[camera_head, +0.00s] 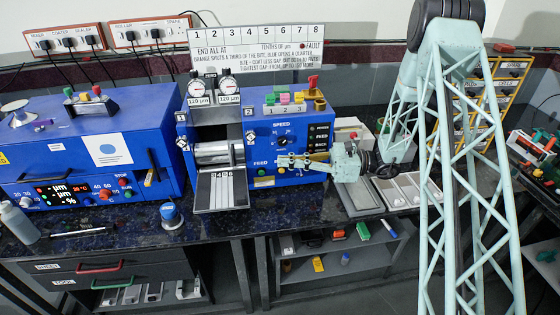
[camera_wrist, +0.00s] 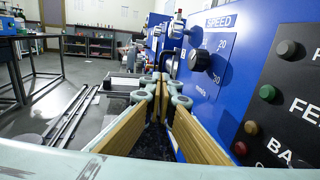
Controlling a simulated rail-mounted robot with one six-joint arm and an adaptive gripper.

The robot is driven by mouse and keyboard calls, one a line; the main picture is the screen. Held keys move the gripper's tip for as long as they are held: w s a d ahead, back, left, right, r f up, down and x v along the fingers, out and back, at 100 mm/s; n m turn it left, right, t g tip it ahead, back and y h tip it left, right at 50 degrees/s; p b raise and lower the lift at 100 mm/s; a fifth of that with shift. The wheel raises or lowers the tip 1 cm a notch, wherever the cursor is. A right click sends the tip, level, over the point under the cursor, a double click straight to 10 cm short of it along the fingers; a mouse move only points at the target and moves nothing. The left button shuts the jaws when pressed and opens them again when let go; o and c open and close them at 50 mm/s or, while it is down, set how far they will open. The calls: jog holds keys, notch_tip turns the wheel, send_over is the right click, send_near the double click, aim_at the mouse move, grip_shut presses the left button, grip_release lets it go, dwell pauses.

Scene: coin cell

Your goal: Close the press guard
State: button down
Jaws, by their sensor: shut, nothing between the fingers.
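The blue roller press (camera_head: 258,128) stands on the dark speckled bench, with steel rollers (camera_head: 213,152) in its open left bay. A dark grey panel (camera_head: 217,113) is above the rollers; I cannot tell whether it is the press guard. My gripper (camera_head: 281,161) reaches in from the right, in front of the SPEED and FEED control panel, right of the rollers. In the wrist view, its tan-padded fingers (camera_wrist: 161,84) come together with nothing between them. The blue control panel (camera_wrist: 212,75) with its black speed knob (camera_wrist: 203,60) is close on their right.
A numbered sloping tray (camera_head: 218,192) juts out below the rollers. Two dial gauges (camera_head: 213,90) stand above the bay. The blue coater (camera_head: 85,145) is at left, a blue-capped weight (camera_head: 171,214) on the bench front. Grey trays (camera_head: 395,192) lie right of the press.

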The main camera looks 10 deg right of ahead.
jog(key=c, duration=3.5)
grip_release()
jog(key=shift+d, duration=0.1)
jog(key=o, duration=0.5)
jog(key=shift+s, duration=0.1)
jog(key=shift+o, duration=0.9)
jog(key=shift+s+a+g, duration=0.2)
jog(key=shift+a+g, duration=0.1)
jog(key=shift+a, duration=0.15)
jog(key=s+a+f+n+g+h, duration=0.3)
jog(key=s+a+n+g+h, duration=0.5)
jog(key=s, duration=0.4)
jog(key=w+a+r+n+t+h, duration=0.3)
jog(key=w+r+n+t+h, duration=0.1)
jog(key=r+n, duration=0.3)
jog(key=w+a+r+n+t+h, duration=0.4)
jog(key=w+r+n, duration=0.3)
jog(key=r, duration=0.3)
jog(key=shift+r+n+t+h+p, duration=0.3)
jog(key=shift+t+p, duration=0.1)
jog(key=shift+t, duration=0.4)
